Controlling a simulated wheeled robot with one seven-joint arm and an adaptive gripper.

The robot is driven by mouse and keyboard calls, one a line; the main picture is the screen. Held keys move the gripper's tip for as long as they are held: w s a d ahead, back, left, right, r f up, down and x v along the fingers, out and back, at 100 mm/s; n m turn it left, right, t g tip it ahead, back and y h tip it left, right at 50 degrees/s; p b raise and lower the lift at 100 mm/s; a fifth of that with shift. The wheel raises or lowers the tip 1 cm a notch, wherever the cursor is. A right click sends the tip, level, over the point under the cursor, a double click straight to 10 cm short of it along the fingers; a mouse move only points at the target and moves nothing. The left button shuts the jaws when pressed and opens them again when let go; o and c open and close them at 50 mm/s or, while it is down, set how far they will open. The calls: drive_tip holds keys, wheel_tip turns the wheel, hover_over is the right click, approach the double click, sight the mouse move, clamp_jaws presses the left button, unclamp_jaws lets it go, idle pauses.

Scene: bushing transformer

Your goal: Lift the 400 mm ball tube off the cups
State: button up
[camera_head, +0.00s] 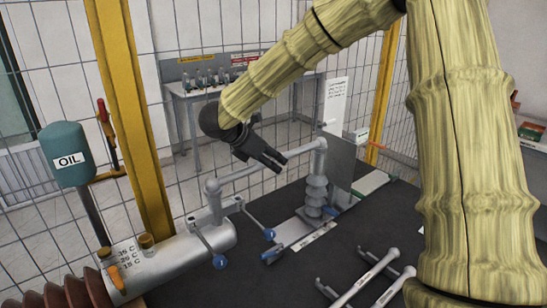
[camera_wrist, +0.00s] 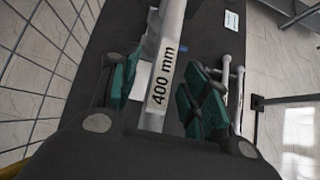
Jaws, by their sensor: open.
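The 400 mm ball tube (camera_head: 240,174) is a grey rod lying across from a short upright post (camera_head: 214,197) at the left to the top of the ribbed grey insulator (camera_head: 316,195) at the right. Its ends hide the cups. My gripper (camera_head: 271,162) is at the middle of the tube. In the wrist view the tube, with its "400 mm" label (camera_wrist: 163,78), runs between the green pads of my open gripper (camera_wrist: 160,92). I cannot tell whether either touches.
Two loose grey tubes (camera_head: 366,278) lie on the dark surface (camera_head: 290,285) at the lower right. Levers with blue knobs (camera_head: 269,234) stand near the grey cylinder (camera_head: 180,262). A green oil tank (camera_head: 66,154) and yellow post (camera_head: 135,120) are at the left, with mesh fencing behind.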

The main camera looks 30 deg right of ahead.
sight(272, 160)
drive_tip(key=shift+s, duration=0.1)
clamp_jaws()
idle(0.4)
drive_tip(key=shift+r+b, duration=0.5)
drive_tip(key=shift+r, duration=0.05)
drive_tip(key=shift+s+a+r+b, duration=0.1)
drive_tip(key=shift+s+r+b, duration=0.1)
drive_tip(key=shift+r+b, duration=0.3)
drive_tip(key=shift+s+a+r+b, duration=0.15)
drive_tip(key=shift+r+b, duration=0.1)
drive_tip(key=shift+r, duration=0.35)
drive_tip(key=s+a+r+b, duration=0.1)
drive_tip(key=s+a+b, duration=0.2)
drive_tip(key=s, duration=1.1)
drive_tip(key=shift+s+a+r, duration=0.35)
drive_tip(key=shift+a, duration=0.05)
